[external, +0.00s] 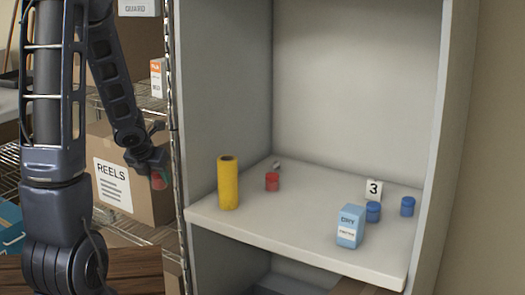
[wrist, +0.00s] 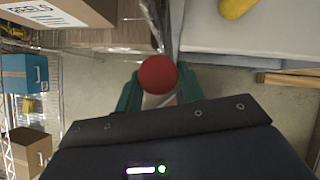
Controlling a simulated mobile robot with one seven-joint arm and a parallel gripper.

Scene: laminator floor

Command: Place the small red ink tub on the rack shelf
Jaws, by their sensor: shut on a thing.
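My gripper (external: 155,167) is shut on a small red ink tub (external: 159,180). In the wrist view the tub (wrist: 158,75) shows as a round red top between the green fingers of my gripper (wrist: 160,88); its sides are hidden. The gripper and tub hang in the air to the left of the rack, in front of the REELS box in the external view. The rack shelf (external: 300,222) is a pale board inside an open grey cabinet. Its edge also shows at the upper right of the wrist view (wrist: 250,38).
On the shelf stand a yellow cylinder (external: 228,183), another red tub (external: 272,181), a blue DRY box (external: 350,226), two blue tubs (external: 373,212) (external: 408,206) and a "3" tag (external: 374,189). Middle shelf space is clear. The cabinet's left wall (external: 222,90) stands beside my gripper.

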